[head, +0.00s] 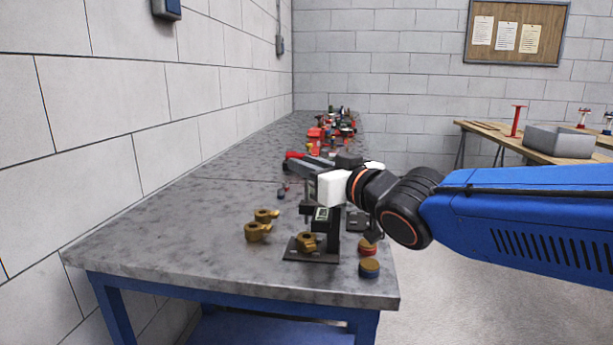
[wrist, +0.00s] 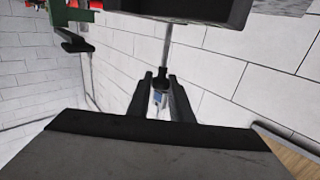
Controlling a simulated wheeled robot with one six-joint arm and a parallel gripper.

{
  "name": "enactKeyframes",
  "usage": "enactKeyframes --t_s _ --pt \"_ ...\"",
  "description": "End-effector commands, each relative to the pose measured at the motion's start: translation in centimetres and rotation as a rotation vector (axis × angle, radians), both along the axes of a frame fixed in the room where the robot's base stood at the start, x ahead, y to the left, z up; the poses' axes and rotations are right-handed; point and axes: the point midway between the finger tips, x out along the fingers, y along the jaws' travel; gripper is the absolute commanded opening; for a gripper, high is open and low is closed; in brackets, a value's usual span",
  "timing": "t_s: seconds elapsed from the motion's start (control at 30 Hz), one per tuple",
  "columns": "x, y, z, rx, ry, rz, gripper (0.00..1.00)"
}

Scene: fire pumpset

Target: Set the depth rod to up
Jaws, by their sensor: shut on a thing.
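In the wrist view, the thin grey depth rod (wrist: 167,45) runs from a dark housing (wrist: 195,10) to a small black end piece (wrist: 161,77). My gripper (wrist: 161,84) has its two black fingers on either side of this end piece and is shut on it. In the head view, a small dark bench stand (head: 333,232) with a flat base plate stands near the front of the grey bench. My gripper is at its upper part, where my white wrist block hides much of it. The rod is too small to make out there.
Brass fittings (head: 256,232) lie left of the stand, and another sits on its base plate. Round caps (head: 369,267) are at the bench's right edge. Red-handled parts (head: 322,138) crowd the far bench. A block wall bounds the left; the front-left benchtop is clear.

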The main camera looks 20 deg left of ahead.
Motion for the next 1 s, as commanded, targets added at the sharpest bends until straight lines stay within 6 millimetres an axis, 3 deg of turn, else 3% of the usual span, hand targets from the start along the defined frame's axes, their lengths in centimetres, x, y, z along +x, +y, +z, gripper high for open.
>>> enactKeyframes --t_s 0.17,0.2,0.27,0.67,1.0 --pt "0.0 0.0 0.6 0.009 -0.005 0.001 0.00" --pt "0.0 0.0 0.6 0.009 -0.006 0.001 0.24" --pt "0.0 0.0 0.6 0.009 -0.006 0.001 0.38" --pt "-0.2 -0.4 0.4 0.007 -0.004 0.000 0.38" --pt "-2.6 -4.3 0.4 0.006 -0.005 -0.001 0.38"
